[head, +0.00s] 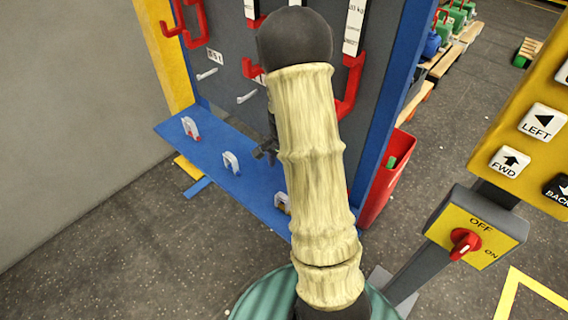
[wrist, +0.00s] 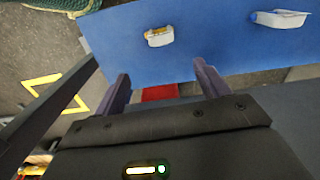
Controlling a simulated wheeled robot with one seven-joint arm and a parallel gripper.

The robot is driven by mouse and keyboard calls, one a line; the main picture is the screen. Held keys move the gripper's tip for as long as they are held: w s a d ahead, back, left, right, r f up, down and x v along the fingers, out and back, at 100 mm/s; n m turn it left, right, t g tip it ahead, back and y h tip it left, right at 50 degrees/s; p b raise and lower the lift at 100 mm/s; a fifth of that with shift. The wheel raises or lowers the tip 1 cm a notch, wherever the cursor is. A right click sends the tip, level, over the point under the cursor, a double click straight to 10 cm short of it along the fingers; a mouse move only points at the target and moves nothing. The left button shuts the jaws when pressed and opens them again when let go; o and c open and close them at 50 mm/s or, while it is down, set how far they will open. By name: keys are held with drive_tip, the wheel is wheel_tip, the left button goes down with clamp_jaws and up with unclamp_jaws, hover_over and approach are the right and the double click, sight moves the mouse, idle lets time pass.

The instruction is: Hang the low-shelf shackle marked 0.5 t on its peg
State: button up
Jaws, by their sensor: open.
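Shackles stand on the low blue shelf (head: 258,188). In the head view one white shackle with a red part (head: 191,128) is at the left, a white shackle (head: 231,162) is in the middle, and a third shackle (head: 282,202) is partly hidden by my arm. The wrist view shows a white shackle with an orange part (wrist: 159,37) and another white shackle (wrist: 279,19) on the shelf. I cannot read their load marks. My gripper (wrist: 164,84) is open and empty, apart from the shackles. In the head view my arm mostly hides it.
The grey board above the shelf carries thin pegs, such as this bare one (head: 247,97), a small label (head: 215,56) and red hooks (head: 351,85). A blue post (head: 397,75) edges the board. A red bin (head: 385,180) and a switch box (head: 475,235) are to the right.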

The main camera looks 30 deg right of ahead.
drive_tip(key=shift+r, duration=0.25)
idle(0.4)
drive_tip(key=s+a+r+n+t, duration=0.2)
drive_tip(key=s+a+r+n, duration=0.8)
drive_tip(key=s+a+n, duration=0.2)
drive_tip(key=shift+a+r+n+t, duration=0.2)
drive_tip(key=shift+a+n+t, duration=0.1)
drive_tip(key=shift+a+n, duration=0.55)
drive_tip(key=shift+s+a, duration=0.1)
drive_tip(key=shift+a, duration=0.05)
drive_tip(key=w+p+v, duration=0.2)
drive_tip(key=p+v, duration=0.6)
drive_tip(key=w+r+p+v, duration=0.1)
drive_tip(key=p+v, duration=0.7)
drive_tip(key=p, duration=0.1)
drive_tip(key=shift+w+r, duration=0.3)
